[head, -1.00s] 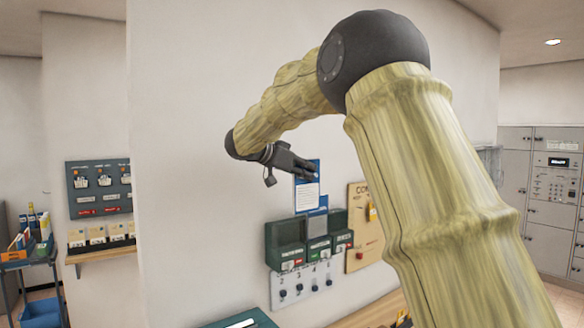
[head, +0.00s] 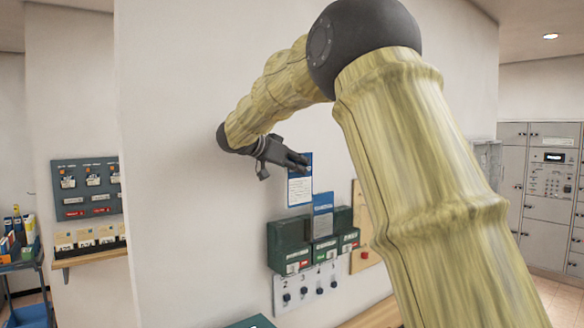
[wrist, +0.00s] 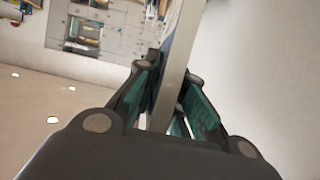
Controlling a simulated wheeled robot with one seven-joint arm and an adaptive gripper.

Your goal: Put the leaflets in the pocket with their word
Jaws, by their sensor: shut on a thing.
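My gripper (head: 302,164) is shut on the top of a blue and white leaflet (head: 299,190), held upright above the wall pockets. In the wrist view the leaflet (wrist: 178,75) is seen edge-on as a pale strip between the fingers. A row of dark green pockets is on the wall: the left pocket (head: 288,236) lies below the held leaflet, and the right pocket (head: 347,226) is partly covered by my arm. A blue leaflet (head: 322,210) stands upright at the middle pocket (head: 324,250). The pocket labels are too small to read.
A white panel with dark knobs (head: 305,288) is under the pockets. A wooden board (head: 361,245) is at their right. The wall left of the pockets is bare.

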